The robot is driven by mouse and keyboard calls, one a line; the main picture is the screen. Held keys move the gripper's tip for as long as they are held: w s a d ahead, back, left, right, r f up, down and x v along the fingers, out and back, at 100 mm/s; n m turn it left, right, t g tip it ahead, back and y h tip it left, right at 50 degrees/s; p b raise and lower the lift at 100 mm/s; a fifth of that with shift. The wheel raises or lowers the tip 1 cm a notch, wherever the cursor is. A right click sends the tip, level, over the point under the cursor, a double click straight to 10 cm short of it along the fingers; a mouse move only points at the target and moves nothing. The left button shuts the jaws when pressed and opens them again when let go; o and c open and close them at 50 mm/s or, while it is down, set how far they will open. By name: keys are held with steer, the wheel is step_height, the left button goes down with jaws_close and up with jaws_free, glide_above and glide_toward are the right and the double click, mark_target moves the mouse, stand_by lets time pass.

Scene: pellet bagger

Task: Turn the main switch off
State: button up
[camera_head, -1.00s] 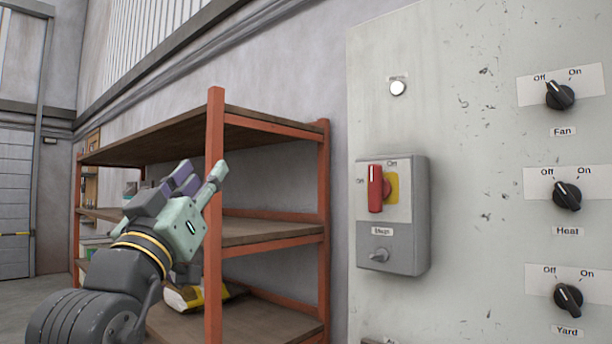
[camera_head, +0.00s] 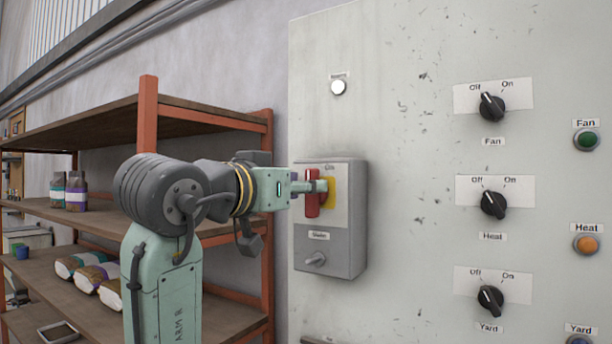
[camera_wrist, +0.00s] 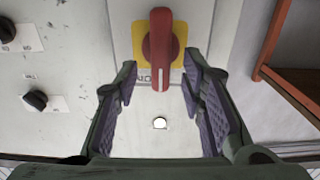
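The main switch is a red handle (camera_head: 312,196) on a yellow plate (camera_head: 330,192), on a grey box (camera_head: 343,248) fixed to the panel. The handle stands upright, with its upper end toward the "On" mark. In the wrist view the red handle (camera_wrist: 161,50) appears on its yellow plate, with "On" lettering below it. My gripper (camera_head: 318,187) is at the switch, partly in front of the handle. In the wrist view my gripper (camera_wrist: 160,90) is open, with one finger on each side of the handle's lower part and gaps showing. Contact cannot be seen.
The pale panel (camera_head: 405,200) carries black Fan (camera_head: 491,107), Heat (camera_head: 493,204) and Yard (camera_head: 490,299) knobs to the right.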

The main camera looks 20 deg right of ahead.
steer(key=shift+x, duration=1.05)
jaws_close()
